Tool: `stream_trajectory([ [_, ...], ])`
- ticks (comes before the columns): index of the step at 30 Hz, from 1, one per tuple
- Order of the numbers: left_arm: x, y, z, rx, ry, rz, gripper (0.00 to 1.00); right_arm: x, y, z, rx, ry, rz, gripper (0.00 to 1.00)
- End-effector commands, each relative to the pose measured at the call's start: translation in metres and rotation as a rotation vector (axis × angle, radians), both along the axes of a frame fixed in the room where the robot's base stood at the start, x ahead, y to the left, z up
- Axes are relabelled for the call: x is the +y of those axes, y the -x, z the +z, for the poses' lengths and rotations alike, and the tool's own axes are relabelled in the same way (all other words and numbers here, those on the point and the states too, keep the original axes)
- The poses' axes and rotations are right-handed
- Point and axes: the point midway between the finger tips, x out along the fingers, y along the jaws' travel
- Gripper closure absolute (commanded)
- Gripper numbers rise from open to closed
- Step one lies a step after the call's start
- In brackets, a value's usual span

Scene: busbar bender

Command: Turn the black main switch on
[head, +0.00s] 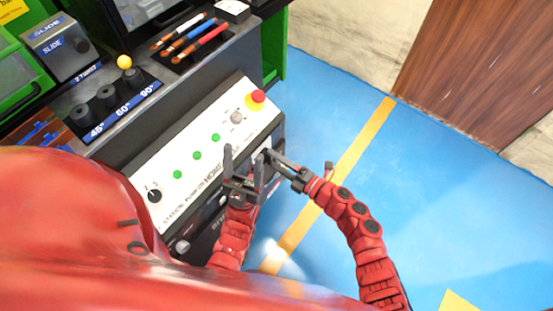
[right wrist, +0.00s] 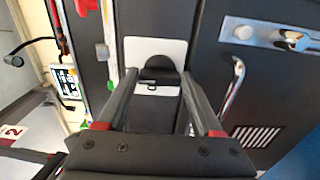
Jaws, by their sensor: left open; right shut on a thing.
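The black main switch (right wrist: 158,78) sits on a white plate (right wrist: 140,50) on the machine's dark side wall, in the right wrist view. My right gripper (right wrist: 159,76) has one finger on each side of the switch and is shut on it. In the head view the right gripper (head: 268,156) reaches the right end of the control panel, where the switch is hard to make out. My left gripper (head: 245,160) is open and empty, above the panel's front right edge and close beside the right gripper.
The white control panel (head: 200,165) carries green buttons, a red emergency stop (head: 258,96) and a black knob (head: 154,196). A silver handle (right wrist: 237,85) stands out right of the switch. Open blue floor (head: 440,190) lies to the right.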

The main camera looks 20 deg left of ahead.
Motion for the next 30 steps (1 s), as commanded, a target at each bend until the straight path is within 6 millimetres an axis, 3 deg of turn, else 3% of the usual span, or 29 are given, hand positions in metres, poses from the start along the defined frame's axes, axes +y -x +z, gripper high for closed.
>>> stream_trajectory([
  [10,0.0,0.0,0.0,0.0,0.0,0.0,0.36,-0.001,0.0,-0.001,0.005,0.0,-0.001,0.88],
  [11,0.0,0.0,0.0,0.0,0.0,0.0,0.36,-0.001,0.0,-0.001,0.005,0.0,-0.001,0.29],
  [15,0.0,0.0,0.0,0.0,0.0,0.0,0.36,0.0,0.0,-0.001,0.004,0.0,-0.001,0.04],
  [25,0.0,0.0,0.0,0.0,0.0,0.0,0.36,-0.002,0.0,0.0,0.002,0.0,-0.001,0.03],
  [30,0.0,0.0,0.002,0.0,0.0,0.0,0.36,-0.021,0.006,0.0,0.0,0.002,-0.002,0.03],
])
